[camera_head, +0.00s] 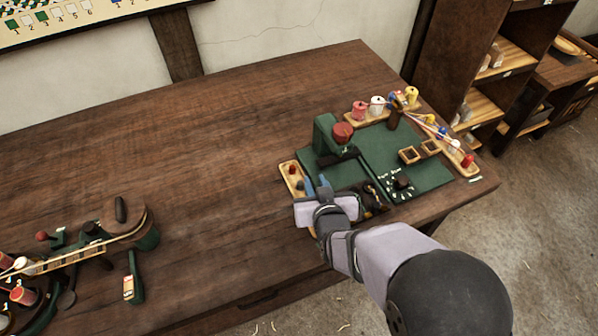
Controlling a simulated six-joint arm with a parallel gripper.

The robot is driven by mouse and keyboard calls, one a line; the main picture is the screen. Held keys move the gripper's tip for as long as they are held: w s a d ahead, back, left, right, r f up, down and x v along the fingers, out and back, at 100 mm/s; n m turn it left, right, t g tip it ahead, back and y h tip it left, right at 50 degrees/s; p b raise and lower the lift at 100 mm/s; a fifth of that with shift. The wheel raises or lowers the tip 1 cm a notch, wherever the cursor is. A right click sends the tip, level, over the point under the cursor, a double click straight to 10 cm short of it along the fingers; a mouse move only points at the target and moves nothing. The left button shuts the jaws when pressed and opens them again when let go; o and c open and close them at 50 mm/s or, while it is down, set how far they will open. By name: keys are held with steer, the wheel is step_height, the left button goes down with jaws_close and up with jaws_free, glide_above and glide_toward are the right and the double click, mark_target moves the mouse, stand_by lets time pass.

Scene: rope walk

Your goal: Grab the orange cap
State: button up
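I cannot make out a thing that is surely the orange cap. A round red-orange top (342,132) sits on the green device at the back of the green work mat (398,150). A small red piece (291,170) lies in the narrow wooden tray (285,182) at the mat's left edge. My gripper (319,184) is low over the front left of the mat, beside that tray and in front of the green device. Small blue parts show at its far end. My gripper's body and wrist hide what lies beneath, and its opening is too small to read.
Spools (377,104) stand on a wooden rack at the mat's back. A green machine (146,236) stands far left. The table's middle (180,150) is clear.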

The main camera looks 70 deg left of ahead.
glide_toward(292, 168)
steer(key=shift+w+a+f+n+g+y, duration=0.3)
steer(key=shift+f+n+g+y, duration=0.1)
steer(key=shift+f, duration=0.1)
steer(key=shift+x, duration=1.05)
steer(key=shift+p, duration=0.3)
steer(key=shift+p+x, duration=0.85)
steer(key=shift+x, duration=1.75)
steer(key=shift+w+r, duration=0.1)
steer(key=shift+w, duration=0.05)
jaws_close()
